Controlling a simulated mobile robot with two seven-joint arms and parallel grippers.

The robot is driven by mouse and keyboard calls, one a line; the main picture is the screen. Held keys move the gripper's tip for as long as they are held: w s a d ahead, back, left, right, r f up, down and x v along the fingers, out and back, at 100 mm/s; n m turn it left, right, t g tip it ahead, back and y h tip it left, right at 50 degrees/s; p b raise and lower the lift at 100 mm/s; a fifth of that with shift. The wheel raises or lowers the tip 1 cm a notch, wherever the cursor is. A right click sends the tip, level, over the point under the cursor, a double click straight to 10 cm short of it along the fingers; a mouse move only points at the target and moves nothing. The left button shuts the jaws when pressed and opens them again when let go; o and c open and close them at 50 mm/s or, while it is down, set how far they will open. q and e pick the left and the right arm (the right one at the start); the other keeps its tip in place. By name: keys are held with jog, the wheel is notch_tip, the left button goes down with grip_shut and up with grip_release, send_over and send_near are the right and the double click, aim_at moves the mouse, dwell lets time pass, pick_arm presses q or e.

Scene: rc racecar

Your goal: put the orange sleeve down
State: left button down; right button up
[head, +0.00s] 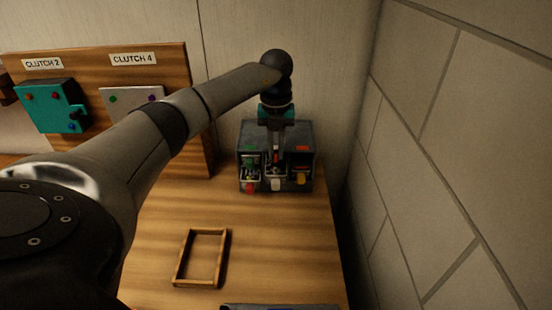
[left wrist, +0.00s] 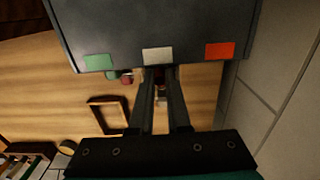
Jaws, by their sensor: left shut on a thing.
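My left gripper (head: 276,148) points down at the front of a dark grey box with three open bays (head: 246,131). It is shut on a small orange-red thing (head: 276,156), apparently the orange sleeve, mostly hidden between the fingers. The fingers are at the middle bay; I cannot tell whether the sleeve touches anything in it. In the left wrist view the fingertips (left wrist: 158,74) meet by the white label, and the held thing looks dark. My right gripper is not in view.
The box top (left wrist: 150,25) carries green, white and orange-red labels. Small coloured parts fill the side bays. An empty wooden frame (head: 179,262) lies on the wooden table (head: 270,250), with clear room around it. A stone wall (head: 450,150) stands close on the right; the clutch board (head: 90,62) is behind.

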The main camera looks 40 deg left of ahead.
aim_at(276, 160)
pick_arm(q)
jog(key=shift+f, duration=1.4)
jog(key=shift+f, duration=0.15)
jog(key=c, duration=1.2)
grip_release()
jog(key=shift+o, duration=0.2)
notch_tip(276, 160, up, 12)
